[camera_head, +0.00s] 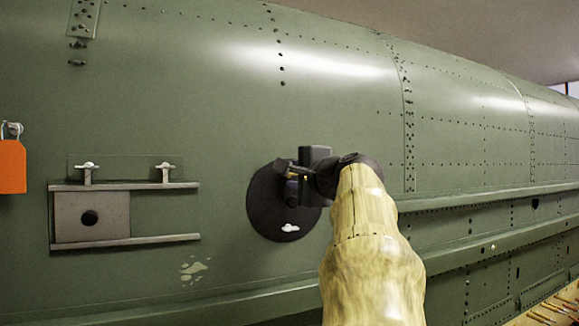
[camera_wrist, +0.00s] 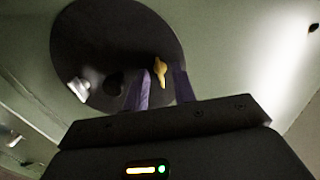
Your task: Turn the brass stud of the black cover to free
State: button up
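The black cover (camera_head: 262,215) is a round disc on the green fuselage skin, partly hidden by my gripper (camera_head: 292,182) in the head view. In the wrist view the black cover (camera_wrist: 110,30) fills the upper left. The brass stud (camera_wrist: 160,72) stands out near its lower right edge. My gripper (camera_wrist: 161,80) has one finger on each side of the brass stud, with narrow gaps showing, so it looks open around it. A pale wing-shaped fitting (camera_head: 290,228) sits low on the cover; it also shows in the wrist view (camera_wrist: 78,88).
To the left, two rails (camera_head: 125,186) hold a grey plate (camera_head: 90,215) with a dark hole, under two pale wing fittings (camera_head: 88,168). A ledge (camera_head: 230,307) runs along the skin below. The skin above the cover is clear.

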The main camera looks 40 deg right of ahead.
jog(key=shift+w+d+f, duration=0.1)
jog(key=shift+w+d, duration=0.05)
jog(key=shift+d, duration=0.05)
jog(key=shift+s+a, duration=0.1)
jog(key=shift+s, duration=0.1)
jog(key=shift+c, duration=0.7)
jog(key=shift+w, duration=0.1)
grip_shut()
